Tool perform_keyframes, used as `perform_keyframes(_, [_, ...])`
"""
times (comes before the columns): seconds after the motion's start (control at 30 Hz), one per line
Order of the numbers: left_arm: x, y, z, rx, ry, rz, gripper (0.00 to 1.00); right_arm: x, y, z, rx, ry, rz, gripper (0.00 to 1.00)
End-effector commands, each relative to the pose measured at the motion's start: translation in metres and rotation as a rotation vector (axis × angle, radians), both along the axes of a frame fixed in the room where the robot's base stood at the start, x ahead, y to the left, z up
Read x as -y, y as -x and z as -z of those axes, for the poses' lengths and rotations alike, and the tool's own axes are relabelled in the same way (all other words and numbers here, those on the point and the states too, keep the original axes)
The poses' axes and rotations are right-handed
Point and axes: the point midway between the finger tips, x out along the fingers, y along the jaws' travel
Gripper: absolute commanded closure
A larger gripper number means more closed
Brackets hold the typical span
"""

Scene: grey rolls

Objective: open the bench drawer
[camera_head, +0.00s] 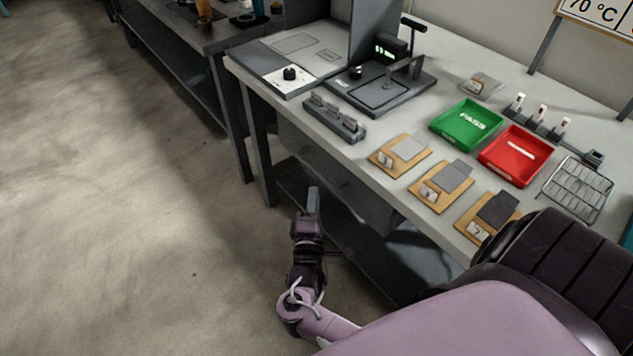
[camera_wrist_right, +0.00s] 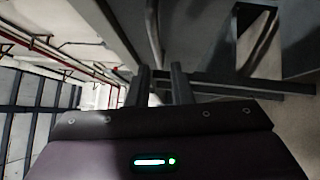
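The bench (camera_head: 345,150) runs diagonally across the head view, with a grey drawer front (camera_head: 330,178) under its top. The drawer looks closed, flush under the bench edge; its handle is small and dark and hard to make out. My right gripper (camera_head: 313,198) is in front of the drawer, on the aisle side and lower in the picture, apart from the drawer front. In the right wrist view its two fingers (camera_wrist_right: 161,82) stand apart with a gap between them, and nothing shows gripped. My left gripper is out of view.
On the bench top are a green tray (camera_head: 467,124), a red tray (camera_head: 515,155), several wooden boards with grey pads (camera_head: 441,185), a wire rack (camera_head: 577,190) and a grey roll holder (camera_head: 335,118). A lower shelf (camera_head: 370,250) lies beneath. The floor (camera_head: 130,200) at left is clear.

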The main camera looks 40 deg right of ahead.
Motion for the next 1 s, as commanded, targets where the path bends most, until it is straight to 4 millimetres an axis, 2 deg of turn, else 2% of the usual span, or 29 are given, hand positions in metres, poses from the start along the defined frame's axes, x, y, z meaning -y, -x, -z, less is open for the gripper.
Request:
perform_keyframes(0.43, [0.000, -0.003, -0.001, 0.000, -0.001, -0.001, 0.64, 0.042, -0.049, -0.010, 0.000, 0.007, 0.005, 0.80])
perform_keyframes(0.83, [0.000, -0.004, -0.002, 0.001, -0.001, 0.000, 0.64, 0.048, -0.056, -0.011, -0.001, 0.005, 0.004, 0.80])
perform_keyframes(1.0, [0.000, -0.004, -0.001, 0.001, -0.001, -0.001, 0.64, 0.048, -0.056, -0.011, -0.001, 0.005, 0.004, 1.00])
